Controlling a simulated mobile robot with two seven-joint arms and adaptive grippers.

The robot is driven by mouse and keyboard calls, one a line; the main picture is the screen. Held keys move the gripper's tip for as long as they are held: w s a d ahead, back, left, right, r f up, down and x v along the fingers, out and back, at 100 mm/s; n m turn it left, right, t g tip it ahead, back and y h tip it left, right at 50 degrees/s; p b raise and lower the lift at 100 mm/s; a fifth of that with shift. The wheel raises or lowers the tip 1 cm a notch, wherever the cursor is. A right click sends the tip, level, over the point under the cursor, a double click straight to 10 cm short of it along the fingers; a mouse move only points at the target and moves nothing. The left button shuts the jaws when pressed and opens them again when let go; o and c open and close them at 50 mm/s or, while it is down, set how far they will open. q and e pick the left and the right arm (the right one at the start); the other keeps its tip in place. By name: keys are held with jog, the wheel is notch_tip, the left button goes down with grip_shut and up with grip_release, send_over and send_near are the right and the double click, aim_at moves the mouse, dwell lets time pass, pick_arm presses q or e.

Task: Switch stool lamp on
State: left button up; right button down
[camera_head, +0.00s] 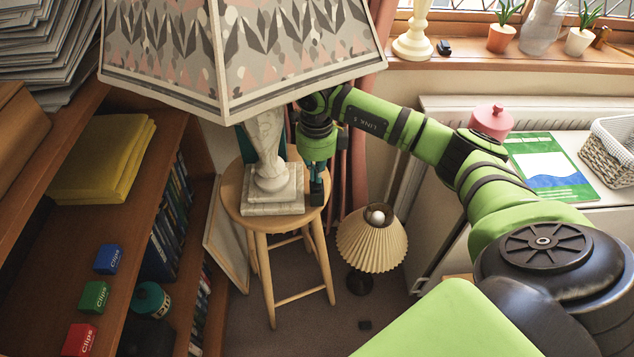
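The stool lamp (272,165) has a pale marble-like stem on a stepped square base. Its large patterned shade (270,45) fills the upper left of the head view, and no clear glow shows in it. The lamp stands on a round wooden stool (238,195). My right arm reaches in from the right, and my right gripper (317,190) points down just right of the lamp base, at the stool's right edge. I cannot tell whether it touches anything or how far its fingers are apart. No switch is discernible. My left gripper is out of view.
A smaller lamp (371,243) with a pleated shade stands on the floor right of the stool. A white cabinet at right bears a pink pot (491,121) and a basket (610,152).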

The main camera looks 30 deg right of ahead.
jog(key=shift+r+p, duration=0.45)
jog(key=shift+r, duration=0.15)
jog(key=shift+r+p, duration=1.85)
jog(key=shift+r, duration=0.95)
jog(key=shift+f, duration=0.1)
